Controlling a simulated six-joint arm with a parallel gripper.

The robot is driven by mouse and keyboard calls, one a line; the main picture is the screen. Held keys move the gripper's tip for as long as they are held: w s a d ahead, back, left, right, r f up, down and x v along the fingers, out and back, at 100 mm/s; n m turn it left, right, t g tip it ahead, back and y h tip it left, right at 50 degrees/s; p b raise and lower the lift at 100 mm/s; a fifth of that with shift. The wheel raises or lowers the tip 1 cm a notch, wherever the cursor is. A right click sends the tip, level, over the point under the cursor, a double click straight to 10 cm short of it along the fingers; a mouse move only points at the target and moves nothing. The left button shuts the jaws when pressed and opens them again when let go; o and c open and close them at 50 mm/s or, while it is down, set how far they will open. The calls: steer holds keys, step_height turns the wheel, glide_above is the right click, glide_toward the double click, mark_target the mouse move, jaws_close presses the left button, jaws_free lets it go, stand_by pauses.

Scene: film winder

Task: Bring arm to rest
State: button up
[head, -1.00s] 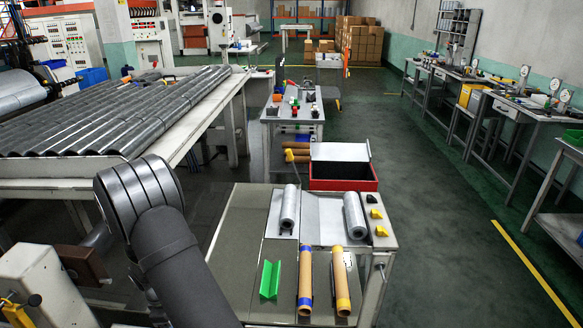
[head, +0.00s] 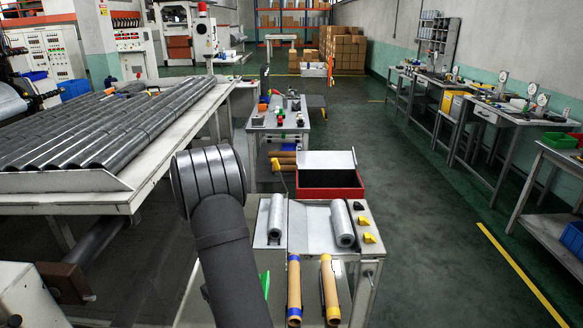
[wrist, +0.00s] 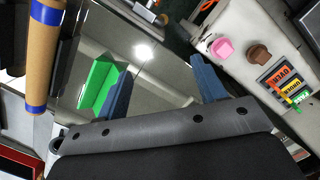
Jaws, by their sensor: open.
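My arm (head: 222,245) rises in the front middle of the head view; its gripper end is out of sight there. In the wrist view my gripper (wrist: 163,88) shows two blue fingers, spread apart with nothing held between them. A green V-shaped holder (wrist: 97,85) lies behind the left finger, apart from it as far as I can tell. In the head view the arm hides most of this green holder (head: 265,284).
The work table (head: 345,268) holds two brown tubes, one blue-ended (head: 294,285), one yellow-ended (head: 329,288), and two film rolls (head: 275,217) (head: 342,223). A red box (head: 330,179) stands behind. A rack of grey rolls (head: 115,125) fills the left.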

steer(key=w+d+r+m+y, duration=0.1)
steer(key=w+d+m, duration=0.2)
steer(key=d, duration=1)
steer(key=m, duration=0.3)
steer(key=shift+r+m+g, duration=0.2)
steer(key=shift+m+g, duration=0.1)
